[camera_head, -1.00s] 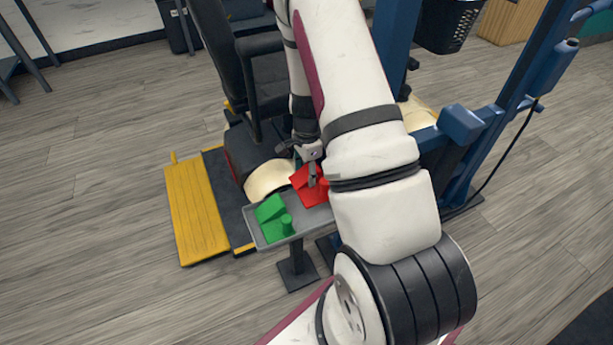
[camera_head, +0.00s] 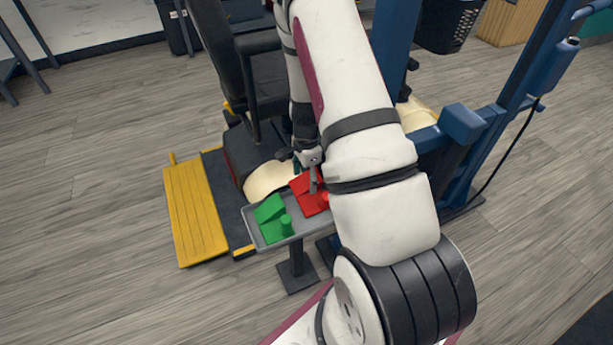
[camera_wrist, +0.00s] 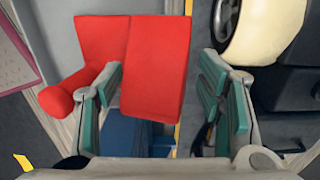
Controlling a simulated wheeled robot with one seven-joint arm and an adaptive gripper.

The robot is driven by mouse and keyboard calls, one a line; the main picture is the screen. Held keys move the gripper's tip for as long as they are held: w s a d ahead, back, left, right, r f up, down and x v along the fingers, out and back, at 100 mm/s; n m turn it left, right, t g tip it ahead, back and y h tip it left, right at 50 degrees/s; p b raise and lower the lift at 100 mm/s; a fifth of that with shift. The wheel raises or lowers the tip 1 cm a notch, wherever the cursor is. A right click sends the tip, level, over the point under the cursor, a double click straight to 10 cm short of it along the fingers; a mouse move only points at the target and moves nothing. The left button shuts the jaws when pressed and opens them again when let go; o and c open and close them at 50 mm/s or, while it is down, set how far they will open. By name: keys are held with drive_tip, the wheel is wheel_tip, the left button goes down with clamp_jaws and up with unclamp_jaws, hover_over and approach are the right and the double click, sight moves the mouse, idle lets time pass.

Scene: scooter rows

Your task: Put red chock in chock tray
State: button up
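The red chock (camera_head: 306,195), a wedge with a round knob, appears to sit in the grey chock tray (camera_head: 262,239), at its right end beside the green chock (camera_head: 270,210). My arm partly covers that end. My gripper (camera_head: 308,178) is right over the red chock. In the wrist view, my gripper (camera_wrist: 162,105) has its teal-padded fingers wide apart. The left finger overlaps the red chock (camera_wrist: 155,65) between wedge and knob; the right finger is clear of it, with a gap between.
A black scooter seat (camera_head: 225,60) and a yellow ramp plate (camera_head: 195,210) stand left of the tray. A blue lift frame (camera_head: 455,150) stands close on the right. A cream wheel cover (camera_wrist: 262,28) is near the right finger. Floor at left is open.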

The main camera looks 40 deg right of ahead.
drive_tip(key=shift+r, duration=0.1)
wheel_tip(320, 180, up, 12)
drive_tip(key=p, duration=0.5)
drive_tip(key=s+a+r+n+y, duration=0.1)
drive_tip(key=s+a+r+n, duration=0.25)
drive_tip(key=a+r, duration=0.35)
drive_tip(key=s+a+r+n, duration=0.2)
drive_tip(key=a+r+n, duration=0.2)
drive_tip(key=r, duration=0.4)
drive_tip(key=s+a+r+n+y, duration=0.1)
drive_tip(key=s+a+r+n, duration=0.2)
drive_tip(key=a+r, duration=0.4)
drive_tip(key=s+a+r+n+h, duration=0.1)
drive_tip(key=s+n, duration=0.4)
drive_tip(key=s, duration=0.5)
drive_tip(key=s+a+r+n+h, duration=0.1)
drive_tip(key=s+r+n, duration=0.4)
drive_tip(key=s, duration=0.5)
drive_tip(key=shift+s+a+r+n, duration=0.35)
drive_tip(key=shift+a+r, duration=0.2)
drive_tip(key=shift+a, duration=0.3)
drive_tip(key=shift+w+t, duration=0.1)
drive_tip(key=shift+t, duration=0.2)
